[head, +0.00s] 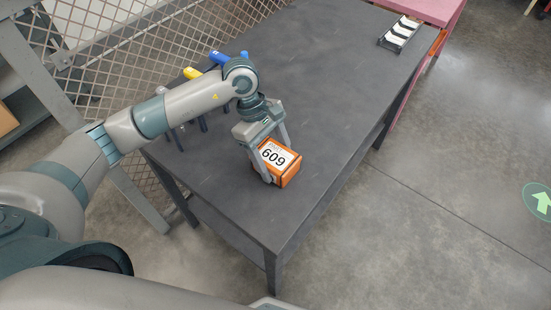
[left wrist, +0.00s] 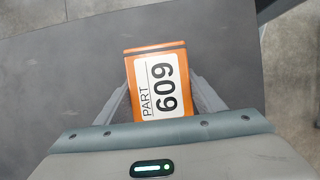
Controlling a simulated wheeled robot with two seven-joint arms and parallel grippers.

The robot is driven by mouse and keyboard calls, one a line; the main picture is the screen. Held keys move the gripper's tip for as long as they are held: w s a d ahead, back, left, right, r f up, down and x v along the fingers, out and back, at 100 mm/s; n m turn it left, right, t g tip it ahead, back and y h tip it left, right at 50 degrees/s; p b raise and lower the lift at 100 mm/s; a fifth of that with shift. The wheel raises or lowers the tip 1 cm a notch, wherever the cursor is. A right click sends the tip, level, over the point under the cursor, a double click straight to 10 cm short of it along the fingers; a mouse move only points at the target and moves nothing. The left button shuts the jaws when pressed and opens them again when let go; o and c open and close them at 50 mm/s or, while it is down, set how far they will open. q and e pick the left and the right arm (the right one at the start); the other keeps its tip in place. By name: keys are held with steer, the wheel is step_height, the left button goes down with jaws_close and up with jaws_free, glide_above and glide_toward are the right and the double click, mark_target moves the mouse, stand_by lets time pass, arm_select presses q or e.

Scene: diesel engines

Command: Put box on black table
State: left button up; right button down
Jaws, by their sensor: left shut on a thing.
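In the left wrist view the box (left wrist: 158,85) sits between the two fingers (left wrist: 165,97), label facing the camera. My right gripper is not in view.
Blue and yellow-handled tools (head: 192,73) stand along the table's left edge by a mesh fence (head: 130,50). A black tray with white pieces (head: 399,35) is at the far end, near a pink table (head: 430,9). The table's middle is clear.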

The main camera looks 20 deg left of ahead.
arm_select(q)
steer(key=o, duration=1.4)
steer(key=shift+o, duration=0.2)
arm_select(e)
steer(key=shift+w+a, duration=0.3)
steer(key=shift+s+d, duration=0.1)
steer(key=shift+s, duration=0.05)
